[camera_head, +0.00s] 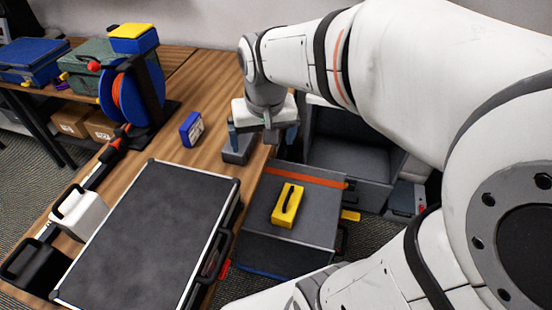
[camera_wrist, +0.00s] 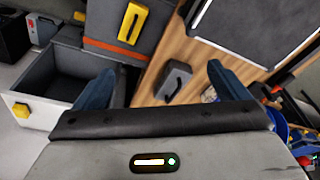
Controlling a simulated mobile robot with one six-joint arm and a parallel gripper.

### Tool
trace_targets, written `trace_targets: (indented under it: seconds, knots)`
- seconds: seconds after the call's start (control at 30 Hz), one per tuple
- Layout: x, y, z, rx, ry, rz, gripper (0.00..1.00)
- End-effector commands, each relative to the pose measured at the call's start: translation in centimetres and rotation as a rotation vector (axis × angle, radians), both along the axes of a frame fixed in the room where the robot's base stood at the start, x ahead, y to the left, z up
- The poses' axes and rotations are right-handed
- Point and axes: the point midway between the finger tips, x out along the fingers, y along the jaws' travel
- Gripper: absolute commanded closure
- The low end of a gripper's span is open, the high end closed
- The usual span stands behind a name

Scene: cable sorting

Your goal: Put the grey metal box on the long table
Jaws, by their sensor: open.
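The grey metal box (camera_head: 238,150), a small dark grey block with a handle on top, rests on the wooden long table (camera_head: 215,85) near its right edge. In the wrist view the box (camera_wrist: 173,82) lies on the wood, between and beyond my two blue fingers. My gripper (camera_head: 262,137) is open with nothing between its fingers, above the table edge and partly hiding the box in the head view. The wrist view shows the open fingers (camera_wrist: 160,72) apart from the box. The exact height gap is hard to tell.
A large black case (camera_head: 150,235) fills the near table. A blue box (camera_head: 191,129) and a cable reel (camera_head: 130,90) stand farther back. Right of the table, a grey case carries a yellow handled box (camera_head: 287,205); an open grey drawer (camera_wrist: 60,85) is beside it.

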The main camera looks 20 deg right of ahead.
Motion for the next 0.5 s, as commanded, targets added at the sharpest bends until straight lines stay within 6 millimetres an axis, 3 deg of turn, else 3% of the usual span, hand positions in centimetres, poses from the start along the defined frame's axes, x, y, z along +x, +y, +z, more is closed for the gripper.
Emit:
trace_targets:
  seconds: [0.03,0.2,0.33,0.5]
  knots:
    - [-1.9,0.0,0.0,-0.005,-0.015,0.024,0.06]
    - [-6.2,0.1,-0.9,-0.021,-0.043,0.094,0.06]
    - [-7.9,-0.9,-1.5,-0.030,-0.054,0.122,0.06]
    - [-8.5,-1.0,-1.8,-0.032,-0.057,0.132,0.06]
